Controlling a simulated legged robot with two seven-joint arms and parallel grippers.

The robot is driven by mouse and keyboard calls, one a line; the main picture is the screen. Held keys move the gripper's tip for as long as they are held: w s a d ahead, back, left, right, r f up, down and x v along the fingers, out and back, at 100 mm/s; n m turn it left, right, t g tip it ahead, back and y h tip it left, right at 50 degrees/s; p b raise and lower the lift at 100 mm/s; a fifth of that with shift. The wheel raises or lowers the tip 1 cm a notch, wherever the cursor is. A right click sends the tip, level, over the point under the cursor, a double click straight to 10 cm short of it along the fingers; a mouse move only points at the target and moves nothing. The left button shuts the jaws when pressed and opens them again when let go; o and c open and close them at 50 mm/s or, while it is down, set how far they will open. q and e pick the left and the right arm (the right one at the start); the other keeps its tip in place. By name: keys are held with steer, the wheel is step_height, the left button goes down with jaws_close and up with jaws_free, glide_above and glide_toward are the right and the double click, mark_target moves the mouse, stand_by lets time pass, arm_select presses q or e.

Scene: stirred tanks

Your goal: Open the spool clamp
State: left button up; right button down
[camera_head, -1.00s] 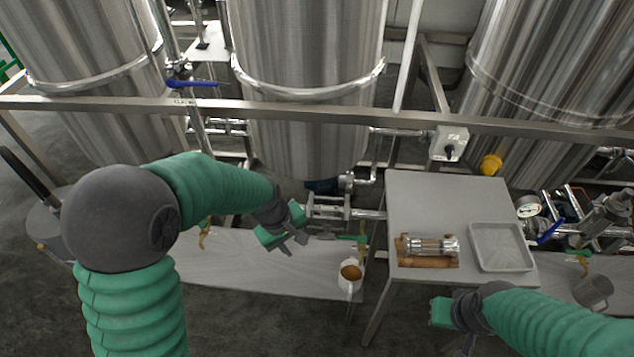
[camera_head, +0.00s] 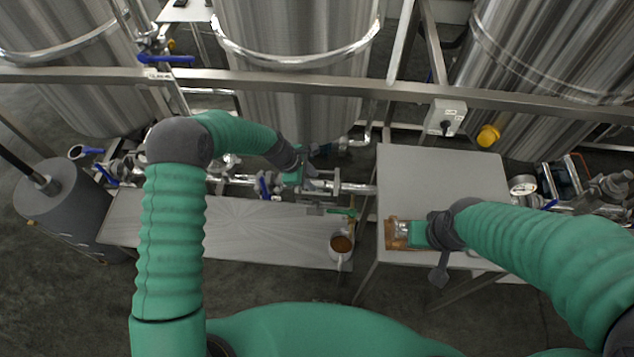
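A metal pipe spool section (camera_head: 322,184) with upright clamp flanges runs along the pipe below the middle tank. My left gripper (camera_head: 297,176) is at the left end of this section, seen from above. Its fingers are small and partly hidden, so I cannot tell whether they touch a clamp or how far apart they are. On the grey table, a short clear-and-metal spool lies on a wooden cradle (camera_head: 391,236). My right gripper (camera_head: 408,234) is over this spool and hides most of it, along with its own fingertips. I cannot tell whether it holds the spool.
The grey table (camera_head: 440,175) stands to the right; its back half is clear. A steel rail (camera_head: 300,84) crosses in front of the tanks. A control box (camera_head: 446,117) hangs on it.

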mark_target(321, 187)
arm_select(q)
steer(key=x, duration=0.3)
steer(key=shift+d+f, duration=0.1)
steer(key=shift+d, duration=0.15)
steer(key=shift+d+f, duration=0.25)
steer(key=shift+f, duration=0.3)
steer(key=shift+a, duration=0.1)
steer(key=shift+c, duration=0.3)
steer(key=c, duration=0.5)
jaws_close()
